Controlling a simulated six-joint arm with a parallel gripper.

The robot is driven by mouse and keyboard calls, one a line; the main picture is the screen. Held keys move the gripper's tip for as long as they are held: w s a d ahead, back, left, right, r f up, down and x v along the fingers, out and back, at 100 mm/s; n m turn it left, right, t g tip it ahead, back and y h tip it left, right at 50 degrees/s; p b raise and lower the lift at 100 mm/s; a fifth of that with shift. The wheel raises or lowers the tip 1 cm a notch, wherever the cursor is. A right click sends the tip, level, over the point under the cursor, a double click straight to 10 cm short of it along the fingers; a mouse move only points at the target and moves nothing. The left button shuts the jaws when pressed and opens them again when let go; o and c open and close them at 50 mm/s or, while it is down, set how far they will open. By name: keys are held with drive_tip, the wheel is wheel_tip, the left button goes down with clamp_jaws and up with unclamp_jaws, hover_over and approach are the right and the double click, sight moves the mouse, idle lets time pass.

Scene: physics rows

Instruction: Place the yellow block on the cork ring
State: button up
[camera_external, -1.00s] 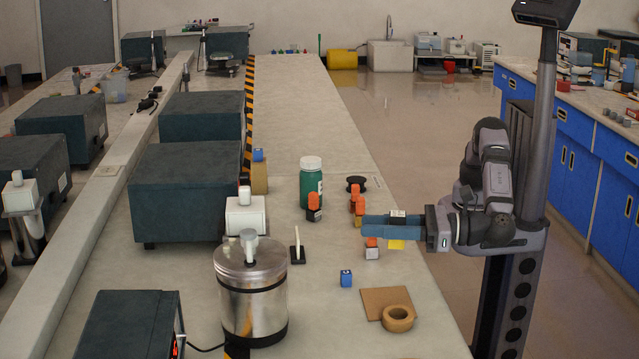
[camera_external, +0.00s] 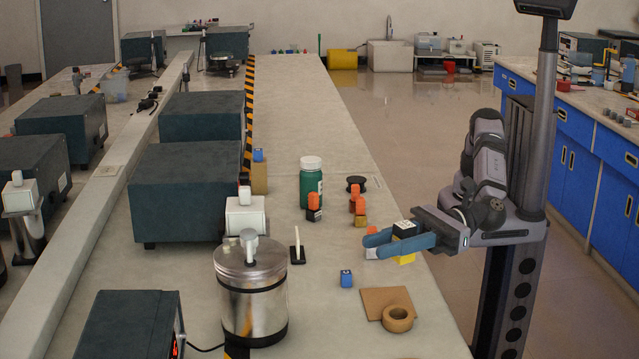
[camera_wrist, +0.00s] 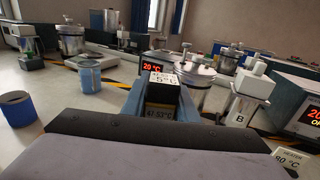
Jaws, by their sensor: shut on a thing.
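The yellow block (camera_external: 405,257) is between the two blue fingers of my gripper (camera_external: 388,244), held above the bench near its right edge. In the external view its top is dark with a white label and its lower part is yellow. In the wrist view the held block (camera_wrist: 162,91) shows a white printed top and a dark side between the fingers. The cork ring (camera_external: 398,318) lies flat on the bench at the front right, touching or overlapping the corner of a brown square sheet (camera_external: 375,299). My gripper is behind the ring in the external view.
Orange-topped items (camera_external: 314,206), a green jar (camera_external: 311,182) and a black spool (camera_external: 356,184) stand farther back. A steel vessel (camera_external: 250,290) stands at left.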

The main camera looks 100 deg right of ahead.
drive_tip(key=shift+f, duration=5.05)
drive_tip(key=shift+f+b, duration=0.6)
drive_tip(key=shift+b, duration=0.05)
drive_tip(key=o, duration=1.1)
drive_tip(key=shift+r, duration=0.15)
